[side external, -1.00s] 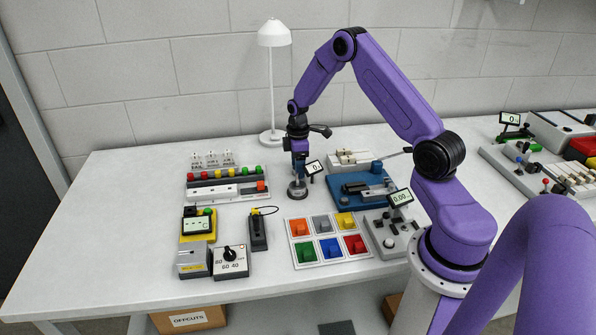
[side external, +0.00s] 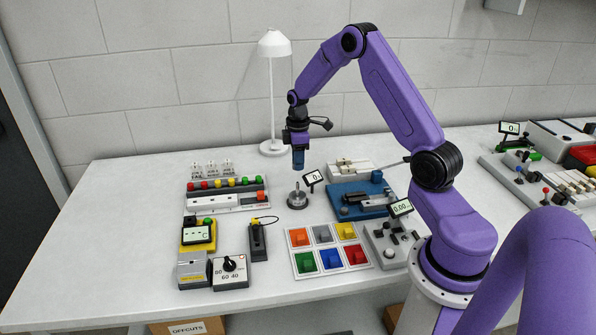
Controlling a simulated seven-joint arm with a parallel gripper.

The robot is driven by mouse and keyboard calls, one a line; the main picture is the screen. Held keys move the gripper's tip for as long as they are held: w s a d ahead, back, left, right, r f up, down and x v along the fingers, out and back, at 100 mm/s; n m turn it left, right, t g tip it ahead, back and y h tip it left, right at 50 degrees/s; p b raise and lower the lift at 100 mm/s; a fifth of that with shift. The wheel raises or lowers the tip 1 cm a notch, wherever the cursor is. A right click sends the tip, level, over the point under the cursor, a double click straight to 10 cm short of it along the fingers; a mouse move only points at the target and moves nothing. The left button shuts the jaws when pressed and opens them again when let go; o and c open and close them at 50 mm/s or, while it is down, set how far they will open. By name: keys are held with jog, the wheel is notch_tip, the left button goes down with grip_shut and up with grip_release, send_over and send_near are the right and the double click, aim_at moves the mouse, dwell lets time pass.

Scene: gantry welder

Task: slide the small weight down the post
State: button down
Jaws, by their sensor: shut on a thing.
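A short upright post (side external: 297,187) stands on a round grey metal base (side external: 297,203) near the middle of the table in the side external view.
A blue fixture (side external: 350,211) and a white block set (side external: 348,170) lie right of the post. A tray of coloured squares (side external: 331,249) lies in front. A white lamp (side external: 272,100) stands behind. A row of coloured buttons (side external: 225,184) lies left.

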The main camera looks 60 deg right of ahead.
jog(key=r, duration=0.2)
jog(key=a+r, duration=0.1)
jog(key=r, duration=0.1)
jog(key=shift+s+r, duration=0.2)
jog(key=shift+r, duration=0.15)
send_near(297, 185)
jog(key=shift+w+d, duration=0.15)
jog(key=shift+d, duration=0.2)
jog(key=shift+a+f, duration=0.1)
jog(key=shift+f, duration=2.65)
jog(key=shift+f, duration=2.5)
jog(key=c, duration=0.8)
grip_release()
jog(key=shift+r, duration=0.1)
